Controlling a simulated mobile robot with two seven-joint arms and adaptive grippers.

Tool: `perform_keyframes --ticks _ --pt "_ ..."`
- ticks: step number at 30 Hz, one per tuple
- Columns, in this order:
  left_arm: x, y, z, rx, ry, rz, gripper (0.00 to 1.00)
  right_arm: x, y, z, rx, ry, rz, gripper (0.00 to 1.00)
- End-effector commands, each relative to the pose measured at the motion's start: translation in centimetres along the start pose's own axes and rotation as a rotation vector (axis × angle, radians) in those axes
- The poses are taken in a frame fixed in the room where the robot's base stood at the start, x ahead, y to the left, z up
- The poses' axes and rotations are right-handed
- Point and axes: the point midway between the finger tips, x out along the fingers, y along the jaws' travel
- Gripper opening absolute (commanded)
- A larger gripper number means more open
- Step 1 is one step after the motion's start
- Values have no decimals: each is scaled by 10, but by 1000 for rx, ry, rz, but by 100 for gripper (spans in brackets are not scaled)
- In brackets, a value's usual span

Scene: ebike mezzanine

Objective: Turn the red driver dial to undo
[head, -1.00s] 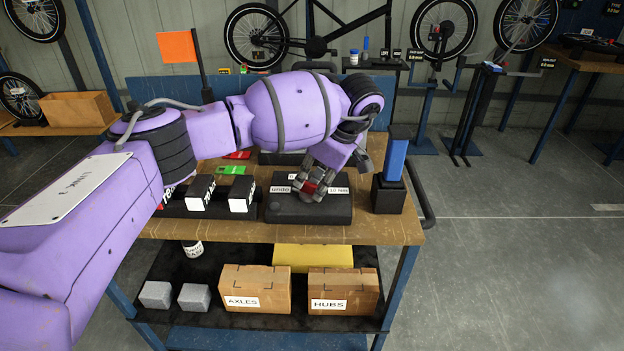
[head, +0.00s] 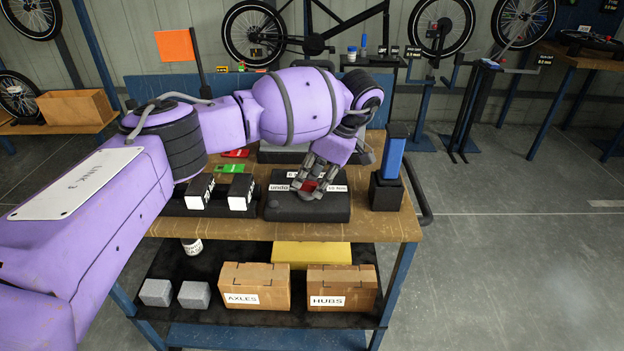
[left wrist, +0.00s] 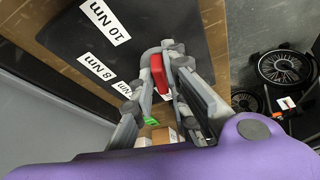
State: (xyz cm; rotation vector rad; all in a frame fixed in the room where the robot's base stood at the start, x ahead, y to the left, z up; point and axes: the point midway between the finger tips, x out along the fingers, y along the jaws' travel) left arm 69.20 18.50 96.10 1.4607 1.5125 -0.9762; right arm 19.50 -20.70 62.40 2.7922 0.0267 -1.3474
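The red driver dial (head: 308,185) sits on a black box (head: 290,212) on the wooden bench top. A white "undo" label (head: 279,188) is left of the dial and a "10 Nm" label (head: 337,188) is right of it. My left gripper (head: 313,178) reaches down over the dial. In the left wrist view the red dial (left wrist: 158,74) lies between the fingers of my left gripper (left wrist: 162,62), which look closed on both its sides. The "10 Nm" and "8 Nm" labels (left wrist: 95,68) show beside it there. The dial's pointing direction is partly hidden. My right gripper is not in view.
A blue upright piece in a black holder (head: 388,190) stands close right of the box. Black blocks with white labels (head: 240,192) stand to its left, with red and green pieces behind. Cardboard boxes (head: 341,288) are on the shelf below.

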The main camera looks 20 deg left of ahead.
Motion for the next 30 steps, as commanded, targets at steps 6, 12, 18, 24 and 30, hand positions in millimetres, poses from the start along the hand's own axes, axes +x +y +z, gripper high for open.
perform_keyframes --ticks 6,12,18,24,30 --pt "0 0 0 1 0 0 30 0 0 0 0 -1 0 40" --pt "-2 0 0 2 0 1 30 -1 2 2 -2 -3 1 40" --pt "-26 1 0 1 0 5 30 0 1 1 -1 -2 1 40" --pt "-70 1 0 1 -1 4 30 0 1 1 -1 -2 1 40" --pt "-104 0 0 1 0 1 30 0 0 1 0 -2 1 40"
